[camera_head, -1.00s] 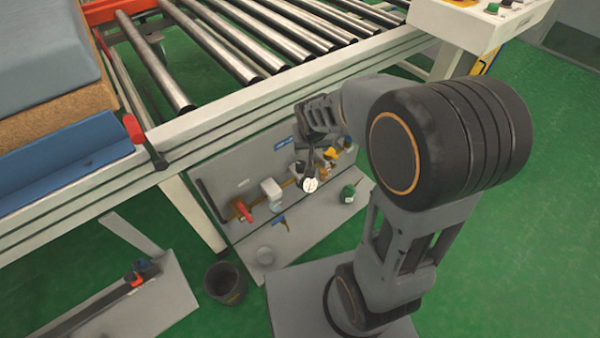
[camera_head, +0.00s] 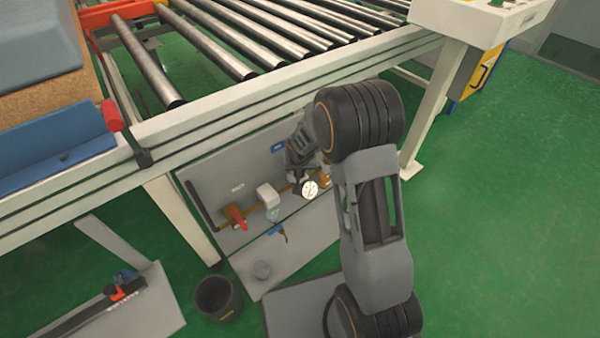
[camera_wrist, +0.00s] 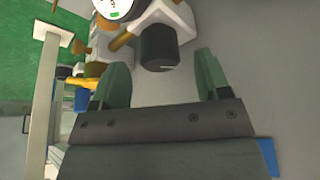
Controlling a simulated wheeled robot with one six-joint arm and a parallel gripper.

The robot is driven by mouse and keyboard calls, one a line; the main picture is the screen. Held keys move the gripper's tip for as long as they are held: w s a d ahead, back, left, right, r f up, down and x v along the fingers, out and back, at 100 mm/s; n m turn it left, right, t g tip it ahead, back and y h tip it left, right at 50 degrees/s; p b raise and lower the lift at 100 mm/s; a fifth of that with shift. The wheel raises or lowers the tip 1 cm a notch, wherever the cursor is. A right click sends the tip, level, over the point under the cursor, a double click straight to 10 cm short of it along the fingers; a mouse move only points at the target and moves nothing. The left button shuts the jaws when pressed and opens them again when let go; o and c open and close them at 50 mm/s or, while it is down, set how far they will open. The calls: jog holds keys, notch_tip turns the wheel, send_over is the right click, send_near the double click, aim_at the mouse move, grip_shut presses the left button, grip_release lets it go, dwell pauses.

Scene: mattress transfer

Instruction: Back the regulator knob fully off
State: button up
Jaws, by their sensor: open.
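The regulator knob (camera_wrist: 158,47) is a dark, ribbed cap on a pale regulator body, seen in the wrist view at the top centre. A white round gauge (camera_wrist: 112,6) sits beside it at upper left. It also shows in the head view (camera_head: 310,189), on the panel under the roller table. My gripper (camera_wrist: 160,82) is open and empty. Its two green-grey fingers point at the knob, one to each side of it, with the knob apparently just beyond the tips. In the head view my gripper (camera_head: 301,160) is close by the panel, and the knob is hidden there.
On the grey panel (camera_head: 235,175) are a red-handled valve (camera_head: 235,217), a white-topped filter bowl (camera_head: 268,196) and a blue-handled valve (camera_head: 277,233). A shelf (camera_head: 302,243) juts out below. The roller table (camera_head: 250,115) overhangs it. A black bin (camera_head: 217,298) stands on the floor.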

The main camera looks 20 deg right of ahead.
jog(key=shift+b+x, duration=0.35)
jog(key=shift+x, duration=1)
jog(key=shift+c, duration=0.2)
jog(key=c, duration=0.9)
jog(key=shift+r, duration=0.1)
